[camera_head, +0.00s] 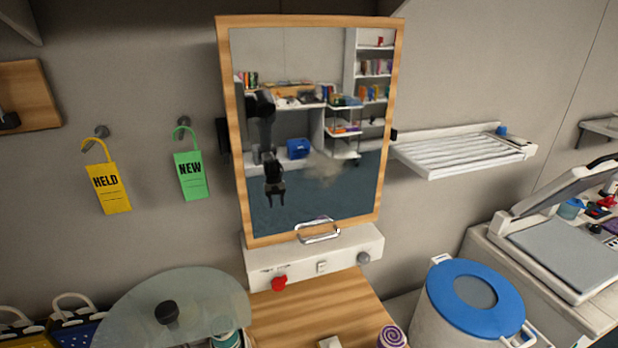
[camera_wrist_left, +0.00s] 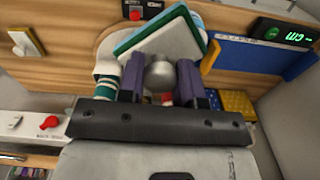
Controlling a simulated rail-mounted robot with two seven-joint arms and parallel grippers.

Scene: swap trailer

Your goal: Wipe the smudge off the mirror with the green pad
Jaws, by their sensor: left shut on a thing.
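The mirror (camera_head: 285,60) stands upright in a wooden frame in the head view. A faint brownish smudge (camera_head: 322,168) shows on its lower right middle. My left gripper (camera_wrist_left: 161,86) shows in the wrist view, its two purple fingers shut around a rounded grey knob (camera_wrist_left: 159,72). Directly beyond the knob is the tilted green pad (camera_wrist_left: 150,32), with pale grey and white layers; its join to the knob is partly hidden. Neither gripper shows directly in the head view; a dark arm shows only as a reflection in the glass.
A white base (camera_head: 330,250) with a red knob (camera_head: 279,283) sits below the mirror. A round glass disc (camera_head: 205,290) is at the lower left, a blue-lidded bin (camera_head: 474,298) at the lower right. Yellow (camera_head: 108,188) and green tags (camera_head: 190,175) hang left; a white rack (camera_head: 460,150) juts out right.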

